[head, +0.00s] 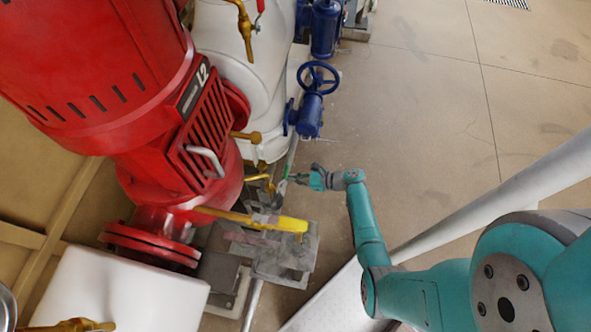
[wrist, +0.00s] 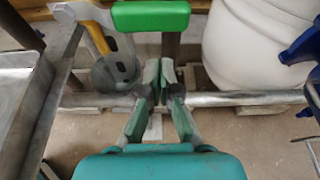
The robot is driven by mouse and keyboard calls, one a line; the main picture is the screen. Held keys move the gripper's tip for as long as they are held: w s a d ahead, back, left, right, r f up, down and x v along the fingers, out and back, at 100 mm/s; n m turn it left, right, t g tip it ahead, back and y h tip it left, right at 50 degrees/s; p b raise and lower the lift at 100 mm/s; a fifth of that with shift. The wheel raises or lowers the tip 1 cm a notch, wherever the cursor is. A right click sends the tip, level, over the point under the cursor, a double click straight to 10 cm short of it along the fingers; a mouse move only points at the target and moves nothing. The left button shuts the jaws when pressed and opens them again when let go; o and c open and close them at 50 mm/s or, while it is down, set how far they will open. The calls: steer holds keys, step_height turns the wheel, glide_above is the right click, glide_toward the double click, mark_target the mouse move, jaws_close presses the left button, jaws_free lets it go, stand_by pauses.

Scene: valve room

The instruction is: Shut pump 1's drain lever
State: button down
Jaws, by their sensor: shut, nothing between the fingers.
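A lever with a green grip (wrist: 150,15) lies across the top of the wrist view, with a grey metal end at its left. It also shows in the head view as a small green handle (head: 283,187) below the white pipe. No label on it can be read, so I cannot tell whether it is pump 1's drain lever. My gripper (wrist: 160,72) is shut and empty, its fingertips just below the green grip in the picture; contact is not clear. In the head view my gripper (head: 296,179) is right beside the green handle.
A red pump (head: 95,65) marked L2 stands at left. A yellow bar (head: 250,220) crosses a grey metal tray (head: 285,262). A blue valve with handwheel (head: 310,112) is behind my gripper. A white rounded body (wrist: 258,45) stands at right. Open floor (head: 430,110) lies right.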

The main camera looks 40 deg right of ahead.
steer(key=v, duration=1)
steer(key=shift+f, duration=0.3)
